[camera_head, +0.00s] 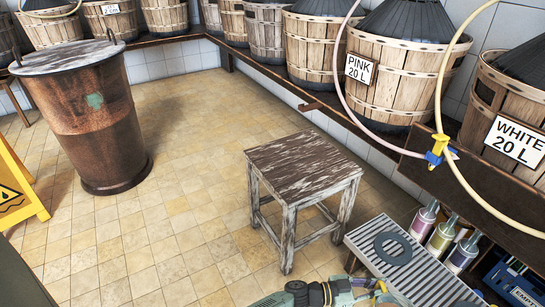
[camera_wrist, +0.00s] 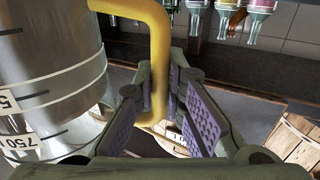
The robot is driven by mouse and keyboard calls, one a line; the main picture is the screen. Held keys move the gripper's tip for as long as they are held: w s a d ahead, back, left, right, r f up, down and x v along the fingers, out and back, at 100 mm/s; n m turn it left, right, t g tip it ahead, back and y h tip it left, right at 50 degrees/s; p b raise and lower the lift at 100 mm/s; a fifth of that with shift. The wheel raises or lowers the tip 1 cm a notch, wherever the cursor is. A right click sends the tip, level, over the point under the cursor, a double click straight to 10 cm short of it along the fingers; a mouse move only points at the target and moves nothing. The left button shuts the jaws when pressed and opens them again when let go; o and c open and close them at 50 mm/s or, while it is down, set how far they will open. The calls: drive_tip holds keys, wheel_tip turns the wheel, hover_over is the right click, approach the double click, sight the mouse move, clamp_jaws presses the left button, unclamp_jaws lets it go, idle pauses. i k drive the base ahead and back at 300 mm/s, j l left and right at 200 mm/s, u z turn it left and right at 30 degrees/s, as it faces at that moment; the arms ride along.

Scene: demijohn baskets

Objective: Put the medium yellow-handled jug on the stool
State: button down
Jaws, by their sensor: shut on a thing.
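The stool (camera_head: 303,165) stands on the tiled floor in the middle of the head view. It has a worn brown and white square top, which is bare. The jug's base and rim are out of the wrist view. In the head view only part of my arm shows at the bottom edge, and the jug is not clearly visible.
A rusty barrel (camera_head: 85,120) with a lid and a yellow floor sign (camera_head: 18,190) stand left. Demijohn baskets (camera_head: 405,75) line the wall. Floor left of the stool is clear.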

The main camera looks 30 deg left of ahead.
sight(297, 159)
drive_tip(key=i+u, duration=0.1)
drive_tip(key=u, duration=0.7)
drive_tip(key=k+l, duration=0.05)
